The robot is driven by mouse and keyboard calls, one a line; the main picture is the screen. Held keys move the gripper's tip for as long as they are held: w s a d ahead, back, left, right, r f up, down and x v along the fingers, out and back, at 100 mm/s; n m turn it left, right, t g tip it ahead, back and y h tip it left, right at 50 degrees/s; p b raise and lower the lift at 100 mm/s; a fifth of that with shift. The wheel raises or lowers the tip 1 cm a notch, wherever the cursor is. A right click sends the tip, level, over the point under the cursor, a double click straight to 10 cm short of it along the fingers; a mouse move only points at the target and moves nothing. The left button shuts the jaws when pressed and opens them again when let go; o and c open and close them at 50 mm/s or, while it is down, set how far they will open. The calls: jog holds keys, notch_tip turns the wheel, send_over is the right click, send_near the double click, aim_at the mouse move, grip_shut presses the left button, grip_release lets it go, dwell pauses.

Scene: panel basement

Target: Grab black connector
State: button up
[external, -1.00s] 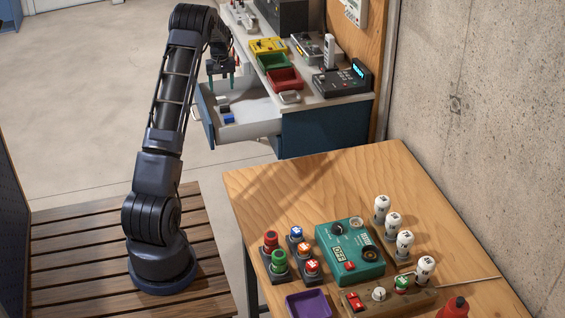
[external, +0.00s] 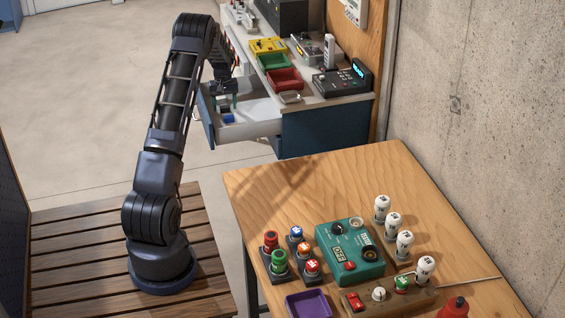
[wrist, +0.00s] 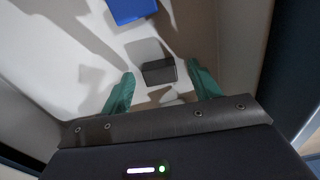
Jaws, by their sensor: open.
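The black connector (wrist: 159,71) is a small dark block on the pale drawer floor. In the wrist view it lies just ahead of and between the two green fingertips of my gripper (wrist: 161,82). The fingers are open with a gap on either side of the block. In the external view my gripper (external: 224,98) is down in the open drawer (external: 258,130), and the black connector cannot be made out clearly there. A blue block (wrist: 132,9) lies beyond the black one in the wrist view. It also shows in the external view (external: 227,118).
The drawer walls stand close around my gripper. A wooden table (external: 290,185) with a teal box (external: 350,252) stands in front.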

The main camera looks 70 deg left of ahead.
jog(key=shift+c, duration=0.2)
jog(key=c, duration=1)
